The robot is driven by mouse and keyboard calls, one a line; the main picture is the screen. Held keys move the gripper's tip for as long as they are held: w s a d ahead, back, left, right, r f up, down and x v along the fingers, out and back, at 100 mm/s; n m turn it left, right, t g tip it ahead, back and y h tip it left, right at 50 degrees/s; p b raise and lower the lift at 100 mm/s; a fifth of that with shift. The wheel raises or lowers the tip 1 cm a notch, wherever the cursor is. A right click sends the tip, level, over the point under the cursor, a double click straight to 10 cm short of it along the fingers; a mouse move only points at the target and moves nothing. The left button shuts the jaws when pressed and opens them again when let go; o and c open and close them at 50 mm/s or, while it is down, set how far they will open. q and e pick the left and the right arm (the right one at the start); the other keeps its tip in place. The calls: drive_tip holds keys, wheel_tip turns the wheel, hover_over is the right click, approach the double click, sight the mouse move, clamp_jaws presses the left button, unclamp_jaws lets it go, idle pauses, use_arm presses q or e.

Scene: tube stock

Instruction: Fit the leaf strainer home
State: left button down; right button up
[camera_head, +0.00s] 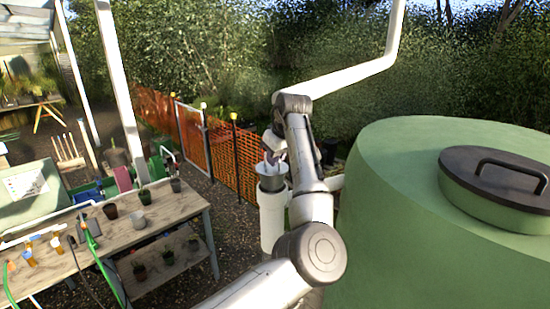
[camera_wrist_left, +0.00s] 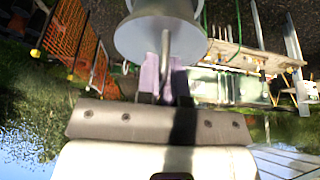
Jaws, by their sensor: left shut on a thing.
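The leaf strainer (camera_head: 271,183) is a grey cup at the mouth of a white upright pipe (camera_head: 272,225) in the head view. In the wrist view its pale grey round body (camera_wrist_left: 133,38) and upright handle fill the top middle. My left gripper (camera_head: 271,160) is above the strainer, shut on its handle; its pinkish fingers (camera_wrist_left: 164,80) flank the handle in the wrist view. The strainer's lower part meets the pipe top in the head view, but I cannot tell how deep it sits. My right gripper is not in view.
A green tank (camera_head: 430,255) with a dark-rimmed lid (camera_head: 490,180) stands on the right. A potting bench (camera_head: 165,220) with several pots is on the left. An orange mesh fence (camera_head: 222,150) runs behind. A white overhead pipe (camera_head: 350,75) slopes above my arm.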

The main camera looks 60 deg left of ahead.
sight(277, 170)
use_arm(q)
drive_tip(key=shift+f+b, duration=0.45)
drive_tip(key=shift+f, duration=2.5)
idle(1.9)
drive_tip(key=shift+r+p, duration=0.1)
drive_tip(key=shift+p, duration=0.35)
idle(0.6)
idle(0.9)
drive_tip(key=c, duration=1.2)
unclamp_jaws()
drive_tip(key=shift+o, duration=0.2)
